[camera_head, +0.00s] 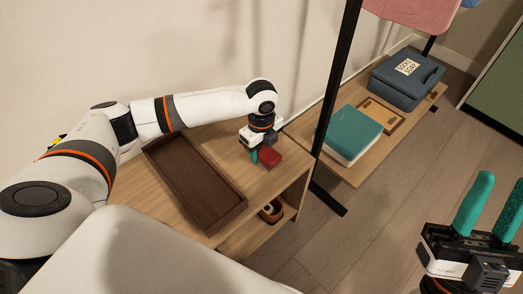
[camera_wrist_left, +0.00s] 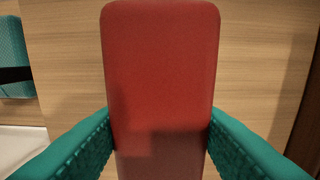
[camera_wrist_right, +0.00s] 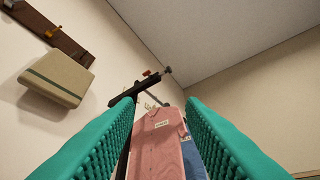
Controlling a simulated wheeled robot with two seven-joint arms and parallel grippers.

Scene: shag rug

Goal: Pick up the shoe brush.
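A red block with rounded corners (camera_head: 269,157) lies on the wooden bench top. I take it for the shoe brush, but no bristles show. My left gripper (camera_head: 258,154) reaches down over it. In the left wrist view, the red block (camera_wrist_left: 162,65) stands between the two green fingers (camera_wrist_left: 160,130). The fingers lie flush against both its sides with no gap visible. Its near end runs out of that picture. My right gripper (camera_head: 489,207) is empty, fingers apart, at the far right; its fingers also show in the right wrist view (camera_wrist_right: 160,105).
A dark brown tray (camera_head: 190,185) lies left of the block. A brown item (camera_head: 271,211), unclear, sits on the shelf below. A black post (camera_head: 333,95) stands right of my left gripper. A teal box (camera_head: 351,135) and blue case (camera_head: 405,80) rest on a low shelf beyond.

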